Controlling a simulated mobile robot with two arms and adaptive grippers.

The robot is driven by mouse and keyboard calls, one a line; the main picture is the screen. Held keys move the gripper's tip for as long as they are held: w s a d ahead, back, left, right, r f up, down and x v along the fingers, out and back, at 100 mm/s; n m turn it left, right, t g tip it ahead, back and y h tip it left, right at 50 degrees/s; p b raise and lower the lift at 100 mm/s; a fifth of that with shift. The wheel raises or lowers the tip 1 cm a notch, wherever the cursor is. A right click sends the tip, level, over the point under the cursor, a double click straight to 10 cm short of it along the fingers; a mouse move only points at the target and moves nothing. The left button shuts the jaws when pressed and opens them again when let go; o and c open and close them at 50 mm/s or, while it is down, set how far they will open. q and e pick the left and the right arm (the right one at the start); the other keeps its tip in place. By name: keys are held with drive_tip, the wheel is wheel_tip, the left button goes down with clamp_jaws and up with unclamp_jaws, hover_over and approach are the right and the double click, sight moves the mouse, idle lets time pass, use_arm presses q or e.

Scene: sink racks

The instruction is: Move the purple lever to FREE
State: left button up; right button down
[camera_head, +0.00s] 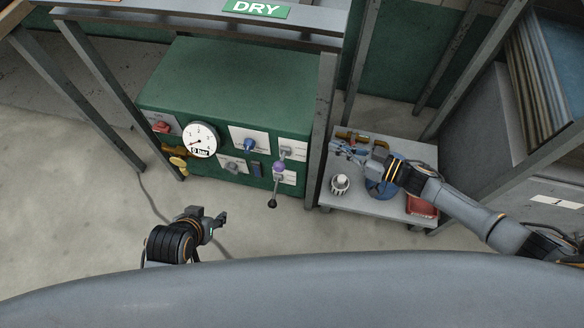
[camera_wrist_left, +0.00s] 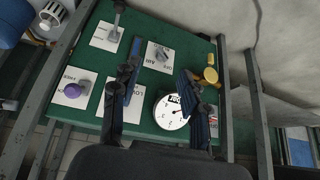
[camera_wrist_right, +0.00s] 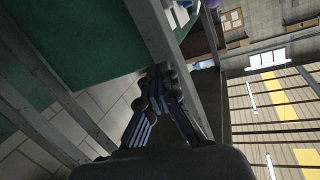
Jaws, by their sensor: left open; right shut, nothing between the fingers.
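The purple lever (camera_head: 279,168) is on the right part of the green control box's front. A purple round thing (camera_wrist_right: 231,20) shows at that view's top edge.
The green box (camera_head: 230,80) also carries a pressure gauge (camera_head: 201,140), a blue knob (camera_head: 248,145) and a black-ended lever (camera_head: 272,203) below the purple one. A grey post (camera_head: 322,130) stands beside it.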

drive_tip(key=s+a+r+n+g+y+b, duration=0.2)
drive_tip(key=s+n+g+y+b, duration=0.1)
drive_tip(key=s+g, duration=0.1)
drive_tip(key=b, duration=0.2)
hover_over(281, 162)
drive_tip(key=d, duration=0.3)
use_arm(q)
drive_tip(key=w+d+r+t+h, duration=0.1)
drive_tip(key=w+r+t, duration=0.3)
drive_tip(key=r, duration=0.5)
drive_tip(key=w+d+r+t+h+b, duration=0.1)
drive_tip(key=w+d+r+t, duration=0.2)
drive_tip(key=r, duration=0.7)
drive_tip(key=shift+w+d+t+h+b, duration=0.2)
drive_tip(key=shift+w+t+h+b, duration=0.15)
drive_tip(key=shift+w+t, duration=1.05)
use_arm(e)
drive_tip(key=shift+s+a+f, duration=0.1)
drive_tip(key=shift+s+f, duration=0.1)
drive_tip(key=shift+f, duration=0.85)
drive_tip(key=shift+s+a+f, duration=0.1)
drive_tip(key=shift+s+f, duration=0.05)
drive_tip(key=shift+f, duration=0.9)
